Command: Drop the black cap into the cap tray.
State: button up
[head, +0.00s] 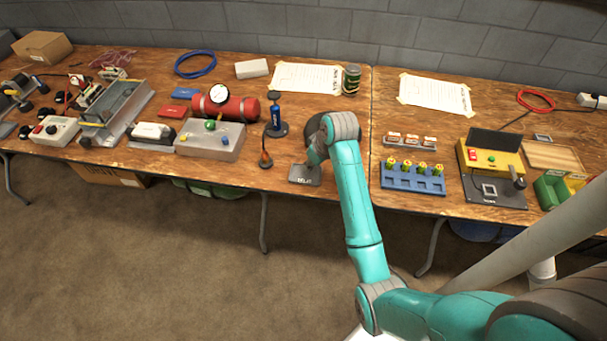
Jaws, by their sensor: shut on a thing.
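My gripper (313,160) is small in the head view, near the front edge of the table left of the seam, and partly hidden by my wrist. It is low over or beside a small dark grey plate (306,179) with a white label. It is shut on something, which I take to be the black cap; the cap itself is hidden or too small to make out. I cannot tell for sure which object is the cap tray. A shallow light wooden tray (553,153) lies at the far right.
A blue rack (413,185) with several yellow-green pieces stands right of my arm, beside a yellow device (488,158). On the left are a grey box with knobs (210,145), a red cylinder with a gauge (240,109) and a dark blue upright tool (276,116). The front table edge is close.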

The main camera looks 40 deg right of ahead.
jog(key=shift+f, duration=0.7)
jog(key=o, duration=0.8)
jog(key=shift+d+r, duration=0.1)
jog(key=v, duration=0.7)
jog(key=shift+s+r, duration=0.1)
jog(key=shift+s, duration=0.05)
